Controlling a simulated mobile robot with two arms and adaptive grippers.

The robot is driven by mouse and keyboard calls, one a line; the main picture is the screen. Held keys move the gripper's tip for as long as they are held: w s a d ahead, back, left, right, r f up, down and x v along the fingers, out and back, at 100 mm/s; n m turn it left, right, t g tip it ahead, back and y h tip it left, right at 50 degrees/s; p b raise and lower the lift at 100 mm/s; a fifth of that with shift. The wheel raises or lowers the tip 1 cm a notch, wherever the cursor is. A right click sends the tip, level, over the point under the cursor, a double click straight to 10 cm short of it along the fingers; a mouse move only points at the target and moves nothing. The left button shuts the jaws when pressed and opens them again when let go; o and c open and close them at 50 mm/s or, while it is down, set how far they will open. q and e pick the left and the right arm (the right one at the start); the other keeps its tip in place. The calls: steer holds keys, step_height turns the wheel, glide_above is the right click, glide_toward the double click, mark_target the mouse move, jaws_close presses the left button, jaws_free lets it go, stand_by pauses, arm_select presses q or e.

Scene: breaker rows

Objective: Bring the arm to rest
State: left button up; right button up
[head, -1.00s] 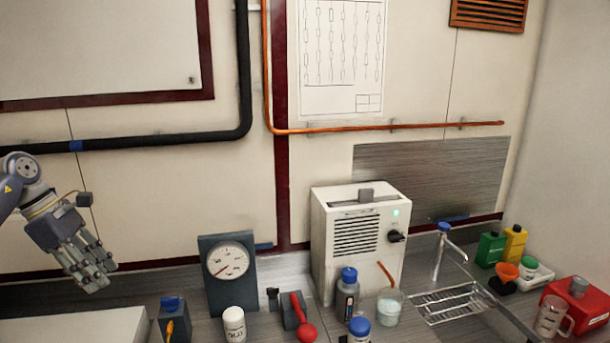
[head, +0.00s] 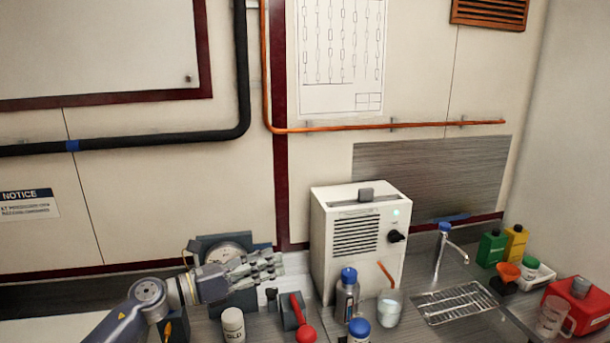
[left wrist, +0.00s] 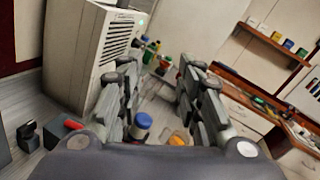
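My left gripper (head: 258,268) reaches in from the lower left in the head view. It is in front of the dial gauge (head: 228,246) and hides most of its face. Its fingers point right, toward the white machine (head: 362,235), and appear apart from it. In the left wrist view, the two fingers of my left gripper (left wrist: 155,100) stand wide apart with nothing held between them. A blue-capped bottle (left wrist: 141,126) shows in the gap, farther off. My right gripper is in neither view.
A white jar (head: 233,324), a red-handled lever (head: 299,318), blue-capped bottles (head: 347,292) and a beaker (head: 389,308) crowd the counter near the gripper.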

arm_select(q)
steer(key=s+a+f+n+t+y, duration=0.3)
steer(key=s+a+f+n+y, duration=0.4)
steer(key=n, duration=1)
steer(key=s+a+f+n+t+y, duration=0.4)
steer(key=f+n+y, duration=0.4)
steer(key=n, duration=0.8)
steer(key=s+f+n+g, duration=0.3)
steer(key=s+f+g, duration=0.1)
steer(key=s, duration=0.6)
steer(key=s+a+f+n+g, duration=0.1)
steer(key=s+f+n+g, duration=0.3)
steer(key=s, duration=0.5)
steer(key=s+f+n+g, duration=0.2)
steer(key=s+f+g, duration=0.25)
steer(key=s, duration=0.55)
step_height(320, 180, down, 33)
steer(key=s+g+b, duration=0.1)
steer(key=s+b, duration=0.1)
steer(key=b, duration=0.4)
steer(key=s+a+f+g+b, duration=0.1)
steer(key=s+a+f+b, duration=0.2)
steer(key=s+f, duration=1.3)
step_height(320, 180, down, 4)
steer(key=shift+s+a+r+m+b, duration=0.1)
steer(key=shift+s+a+m+b, duration=0.15)
steer(key=shift+b, duration=0.25)
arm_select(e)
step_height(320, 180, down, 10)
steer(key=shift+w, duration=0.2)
